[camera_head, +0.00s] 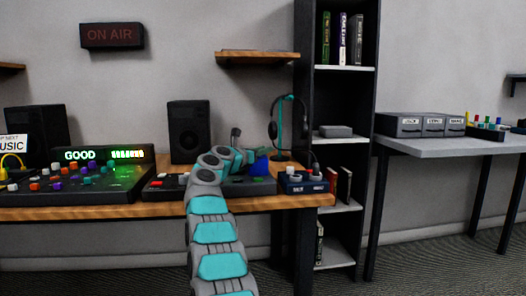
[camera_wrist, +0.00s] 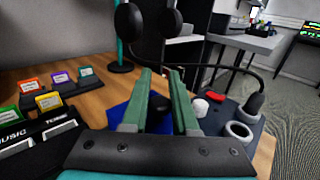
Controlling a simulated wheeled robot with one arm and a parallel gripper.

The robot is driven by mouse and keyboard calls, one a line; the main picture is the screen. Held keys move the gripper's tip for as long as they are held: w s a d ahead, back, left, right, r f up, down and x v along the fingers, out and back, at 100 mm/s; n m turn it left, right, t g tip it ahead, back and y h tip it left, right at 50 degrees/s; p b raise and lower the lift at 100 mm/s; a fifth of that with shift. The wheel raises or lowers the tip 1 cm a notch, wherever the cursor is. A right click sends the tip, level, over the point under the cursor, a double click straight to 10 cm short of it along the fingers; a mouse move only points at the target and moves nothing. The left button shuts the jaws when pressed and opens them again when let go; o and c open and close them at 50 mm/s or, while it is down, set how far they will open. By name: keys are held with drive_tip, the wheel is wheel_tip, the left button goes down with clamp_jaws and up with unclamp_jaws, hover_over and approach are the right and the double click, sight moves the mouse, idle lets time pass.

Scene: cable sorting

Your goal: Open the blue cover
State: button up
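The blue cover (camera_head: 260,165) shows in the head view at the right end of the desk, just beyond the end of my arm. Whether the cover is lifted is unclear.
A box with sockets and a plugged cable (camera_wrist: 240,125) stands right of my gripper. Coloured cartridges (camera_wrist: 50,100) sit at the left. Headphones hang on a teal stand (camera_head: 280,130) behind. A black speaker (camera_head: 189,132) and mixing console (camera_head: 85,182) stand further left.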

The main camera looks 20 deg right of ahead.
clamp_jaws()
idle(0.9)
